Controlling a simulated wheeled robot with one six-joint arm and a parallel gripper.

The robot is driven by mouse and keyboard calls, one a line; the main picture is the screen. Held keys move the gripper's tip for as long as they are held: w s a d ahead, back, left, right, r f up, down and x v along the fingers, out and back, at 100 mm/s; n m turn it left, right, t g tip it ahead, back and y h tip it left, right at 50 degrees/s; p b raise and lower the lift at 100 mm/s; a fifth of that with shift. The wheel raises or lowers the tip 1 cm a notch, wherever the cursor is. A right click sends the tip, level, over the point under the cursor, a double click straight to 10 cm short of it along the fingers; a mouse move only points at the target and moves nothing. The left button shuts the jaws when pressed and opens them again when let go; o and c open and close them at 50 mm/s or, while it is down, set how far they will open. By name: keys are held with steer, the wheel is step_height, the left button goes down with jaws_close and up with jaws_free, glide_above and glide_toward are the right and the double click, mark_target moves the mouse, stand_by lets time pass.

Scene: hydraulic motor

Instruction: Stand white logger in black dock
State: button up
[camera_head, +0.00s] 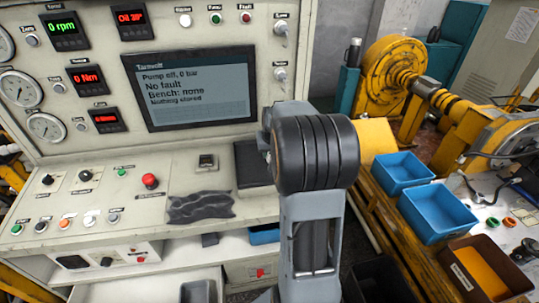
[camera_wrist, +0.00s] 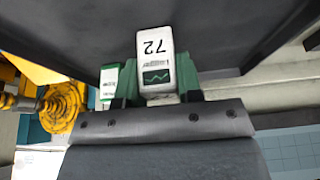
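The white logger (camera_wrist: 154,60) shows in the wrist view with an upside-down 72 and a dark green label. My gripper (camera_wrist: 154,98) shows as dark finger parts on both sides of it, and it looks shut on the logger. A green part lies right behind and beside the logger; I cannot tell what it belongs to. A large dark slab fills the top of the wrist view, close to the logger's far end. In the head view my arm hides the gripper and the logger. A black block (camera_head: 251,165), possibly the dock, stands on the console, partly hidden by my arm.
The console has a screen (camera_head: 200,88), a red button (camera_head: 150,181) and a crumpled dark cloth (camera_head: 200,206). Blue bins (camera_head: 438,211) and a brown bin (camera_head: 478,268) stand at right. A yellow flywheel machine (camera_head: 395,75) is behind; it also shows in the wrist view (camera_wrist: 62,106).

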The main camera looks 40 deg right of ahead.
steer(key=c, duration=0.4)
steer(key=shift+r, duration=0.15)
